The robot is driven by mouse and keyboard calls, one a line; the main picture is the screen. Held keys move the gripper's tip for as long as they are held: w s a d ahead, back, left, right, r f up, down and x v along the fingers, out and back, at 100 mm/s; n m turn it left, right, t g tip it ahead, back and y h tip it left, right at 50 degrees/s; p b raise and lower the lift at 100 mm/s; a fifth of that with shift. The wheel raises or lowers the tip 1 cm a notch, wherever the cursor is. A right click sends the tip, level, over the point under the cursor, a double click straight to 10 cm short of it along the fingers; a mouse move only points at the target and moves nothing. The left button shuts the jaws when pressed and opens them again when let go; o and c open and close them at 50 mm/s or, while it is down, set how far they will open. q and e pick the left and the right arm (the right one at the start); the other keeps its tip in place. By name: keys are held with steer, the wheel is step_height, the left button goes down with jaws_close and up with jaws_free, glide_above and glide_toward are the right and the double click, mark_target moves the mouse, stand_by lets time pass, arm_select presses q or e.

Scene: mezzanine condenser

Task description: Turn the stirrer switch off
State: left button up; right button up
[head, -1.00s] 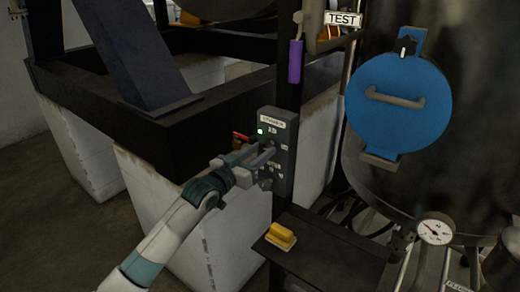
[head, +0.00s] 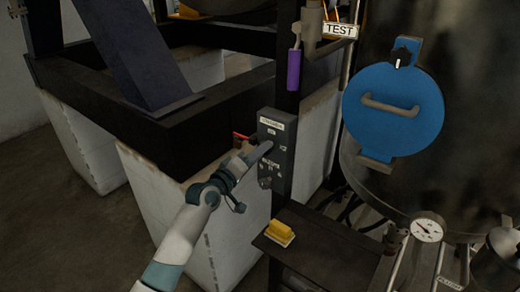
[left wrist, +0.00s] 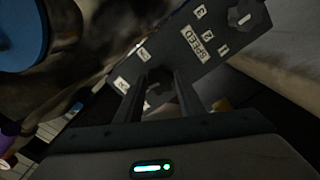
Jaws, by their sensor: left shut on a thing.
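The stirrer panel (head: 285,168) is a dark grey box on a black post in the middle of the head view. It fills the upper part of the left wrist view (left wrist: 190,60), with a SPEED label and a speed knob (left wrist: 243,17). My left gripper (head: 264,151) is against the upper part of the panel. In the left wrist view its two fingers (left wrist: 160,92) reach the panel face and are shut on the stirrer switch (left wrist: 157,82), a dark knob mostly hidden between them. No green lamp shows lit on the panel. My right gripper is not in view.
A red-handled part (head: 240,136) is close to the left gripper. A yellow block (head: 280,233) sits on a dark shelf below the panel. A blue round hatch (head: 395,125), a purple handle (head: 294,70) and a gauge (head: 427,230) are to the right.

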arm_select(q)
steer(key=shift+r+n+p, duration=0.1)
steer(key=shift+n+p, duration=0.55)
steer(key=shift+n, duration=0.95)
steer(key=o, duration=1.1)
steer(key=shift+c, duration=0.2)
steer(key=shift+s+a, duration=0.1)
steer(key=b+v, duration=0.4)
steer(key=v, duration=1.3)
steer(key=shift+b, duration=0.35)
